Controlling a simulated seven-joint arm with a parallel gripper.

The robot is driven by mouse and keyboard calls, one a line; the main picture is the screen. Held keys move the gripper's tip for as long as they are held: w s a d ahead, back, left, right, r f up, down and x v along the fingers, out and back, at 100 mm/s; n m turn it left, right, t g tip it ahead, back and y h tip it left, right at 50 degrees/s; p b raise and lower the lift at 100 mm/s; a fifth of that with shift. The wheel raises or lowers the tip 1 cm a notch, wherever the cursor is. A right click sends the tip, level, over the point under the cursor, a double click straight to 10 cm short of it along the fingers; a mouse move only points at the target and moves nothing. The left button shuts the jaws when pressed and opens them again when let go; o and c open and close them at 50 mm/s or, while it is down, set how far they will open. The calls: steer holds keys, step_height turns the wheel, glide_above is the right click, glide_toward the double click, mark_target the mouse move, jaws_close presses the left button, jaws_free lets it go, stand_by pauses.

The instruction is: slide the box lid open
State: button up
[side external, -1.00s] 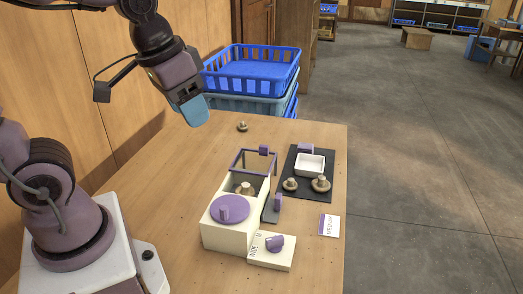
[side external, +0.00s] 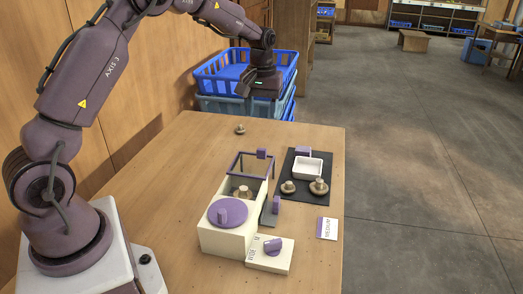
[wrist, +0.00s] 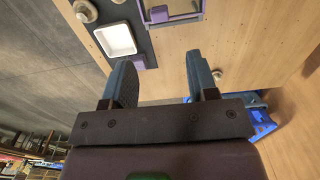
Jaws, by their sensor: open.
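The cream box (side external: 226,240) stands on the table in the side view, with a purple round knob piece (side external: 227,213) on its near end. A purple-framed see-through lid (side external: 237,162) with a small purple handle (side external: 261,153) is at its far end; a mushroom (side external: 243,192) shows in the opening. The lid's purple frame (wrist: 184,18) and handle (wrist: 159,14) show at the top of the wrist view. My gripper (wrist: 160,70) is open and empty, apart from the lid. In the side view my arm's end is high beyond the box, before the blue crates; its fingertips are unclear.
Right of the box lies a dark mat (side external: 325,195) with a white tray (side external: 307,168) and mushrooms (side external: 318,187). A dial block (side external: 269,262) and a card (side external: 327,229) are nearer. A lone mushroom (side external: 240,129) sits behind. Blue crates (side external: 225,70) stand beyond the table.

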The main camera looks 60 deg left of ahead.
mark_target(262, 149)
step_height(262, 149, down, 12)
steer(key=shift+f, duration=0.25)
stand_by(0.3)
jaws_close()
steer(key=shift+w+a, duration=0.75)
steer(key=shift+w, duration=0.05)
